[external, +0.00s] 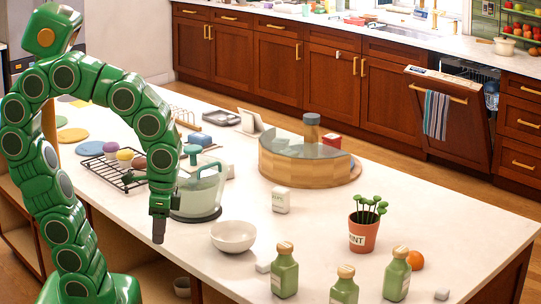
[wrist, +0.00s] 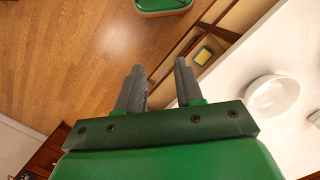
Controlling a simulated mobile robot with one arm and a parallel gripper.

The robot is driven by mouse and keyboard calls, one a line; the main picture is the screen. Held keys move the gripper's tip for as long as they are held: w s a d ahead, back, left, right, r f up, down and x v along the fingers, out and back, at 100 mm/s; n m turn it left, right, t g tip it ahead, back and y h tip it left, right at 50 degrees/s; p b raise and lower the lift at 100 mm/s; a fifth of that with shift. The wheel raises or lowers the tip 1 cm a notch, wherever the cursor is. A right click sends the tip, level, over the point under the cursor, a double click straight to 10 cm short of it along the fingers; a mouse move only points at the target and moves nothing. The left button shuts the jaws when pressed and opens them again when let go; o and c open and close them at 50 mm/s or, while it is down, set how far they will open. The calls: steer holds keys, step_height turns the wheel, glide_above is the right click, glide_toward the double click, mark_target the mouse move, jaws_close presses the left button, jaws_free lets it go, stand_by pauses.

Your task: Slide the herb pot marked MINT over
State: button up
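The herb pot (external: 361,238) is terracotta with a white label reading "INT", its first letter not clear, and several round green sprigs on top. It stands upright on the white island counter in the external view, toward the right end. My gripper (external: 158,236) points down at the counter's front edge, left of the white bowl and well left of the pot. In the wrist view my gripper (wrist: 157,76) shows two dark fingers apart with nothing between them. The pot is not in the wrist view.
Green bottles (external: 284,271) stand in front of the pot, and an orange (external: 415,260) sits to its right. A white bowl (external: 233,237) is near my gripper. A small white box (external: 281,200) and a round wooden container (external: 300,160) are behind. Counter right of the pot is fairly clear.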

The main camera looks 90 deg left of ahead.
steer(key=w+r+n, duration=0.1)
steer(key=w+r, duration=0.1)
steer(key=w, duration=0.5)
steer(key=n+t, duration=0.3)
steer(key=n, duration=0.7)
glide_above(351, 217)
steer(key=shift+s+a+f, duration=0.1)
steer(key=shift+a+f, duration=0.05)
steer(key=shift+f, duration=0.8)
steer(key=shift+s+a+f, duration=0.1)
steer(key=shift+a+f, duration=0.05)
steer(key=shift+f, duration=0.75)
steer(key=shift+s+a+f, duration=0.1)
steer(key=shift+a+f, duration=0.05)
steer(key=shift+f, duration=0.8)
steer(key=shift+w+d+f, duration=0.1)
steer(key=shift+w+f, duration=0.1)
steer(key=shift+f, duration=1.75)
steer(key=shift+w+d+f, duration=0.1)
steer(key=shift+w+f, duration=0.05)
steer(key=shift+f, duration=1.75)
jaws_close()
